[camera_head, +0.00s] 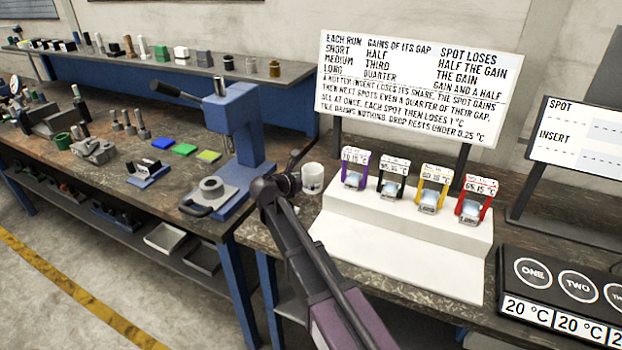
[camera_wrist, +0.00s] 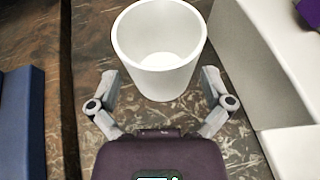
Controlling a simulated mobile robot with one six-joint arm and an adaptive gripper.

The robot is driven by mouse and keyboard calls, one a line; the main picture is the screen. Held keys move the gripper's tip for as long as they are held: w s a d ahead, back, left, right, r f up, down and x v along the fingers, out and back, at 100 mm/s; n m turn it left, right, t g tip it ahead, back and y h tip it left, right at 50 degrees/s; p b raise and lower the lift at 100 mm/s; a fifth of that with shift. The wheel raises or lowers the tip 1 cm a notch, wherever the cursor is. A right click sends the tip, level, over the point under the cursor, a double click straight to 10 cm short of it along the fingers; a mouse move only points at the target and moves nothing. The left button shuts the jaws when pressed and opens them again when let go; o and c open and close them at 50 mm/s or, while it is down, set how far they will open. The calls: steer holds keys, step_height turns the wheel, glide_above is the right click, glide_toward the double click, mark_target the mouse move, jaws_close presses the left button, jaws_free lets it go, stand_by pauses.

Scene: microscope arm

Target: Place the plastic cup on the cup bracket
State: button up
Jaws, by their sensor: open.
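A white, empty plastic cup (camera_head: 313,180) stands upright on the dark mottled bench, left of the white stepped stand. In the wrist view the cup (camera_wrist: 160,85) is seen from above, with its open mouth at the top centre. My gripper (camera_head: 291,178) is beside the cup in the head view. In the wrist view my gripper (camera_wrist: 160,80) is open, with one finger on each side of the cup's lower part. I cannot make out which thing is the cup bracket.
The white stepped stand (camera_head: 390,245) carries several coloured tagged holders close to the cup's right. A blue press (camera_head: 240,125) stands to the left. A text board (camera_head: 415,85) rises behind. A black panel with round spots (camera_head: 560,280) lies at the right.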

steer(key=p+v, duration=0.3)
steer(key=v, duration=0.6)
steer(key=shift+s+a+r, duration=0.1)
steer(key=shift+s+a, duration=0.05)
steer(key=shift+s, duration=0.1)
steer(key=shift+s+a, duration=0.6)
steer(key=shift+s, duration=0.2)
steer(key=shift+w, duration=0.1)
steer(key=shift+b+x, duration=1.55)
steer(key=shift+x, duration=2.75)
steer(key=shift+d, duration=0.1)
